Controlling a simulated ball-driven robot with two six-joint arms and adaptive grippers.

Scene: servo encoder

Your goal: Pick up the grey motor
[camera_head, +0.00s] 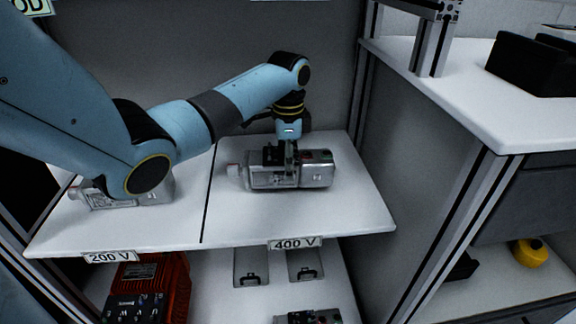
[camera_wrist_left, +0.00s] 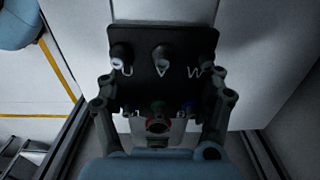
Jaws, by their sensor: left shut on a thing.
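A grey motor (camera_head: 318,174) with a silver body and a black connector block lies on its side on the white shelf, above the "400 V" label. My left gripper (camera_head: 288,172) points down over the motor's middle and is shut on it. In the left wrist view the gripper's two fingers (camera_wrist_left: 160,112) stand on both sides of the motor's dark terminal block (camera_wrist_left: 163,62), marked U, V, W. Another grey motor (camera_head: 112,196) lies on the "200 V" side, partly hidden by my left arm. My right gripper is not in view.
The upper shelf (camera_head: 345,222) is split by a dark line. Below it stand a red unit (camera_head: 150,290) and two small plates with dark clips. At right are a white counter (camera_head: 470,110) with a black box (camera_head: 530,65) and a yellow item (camera_head: 530,252) lower down.

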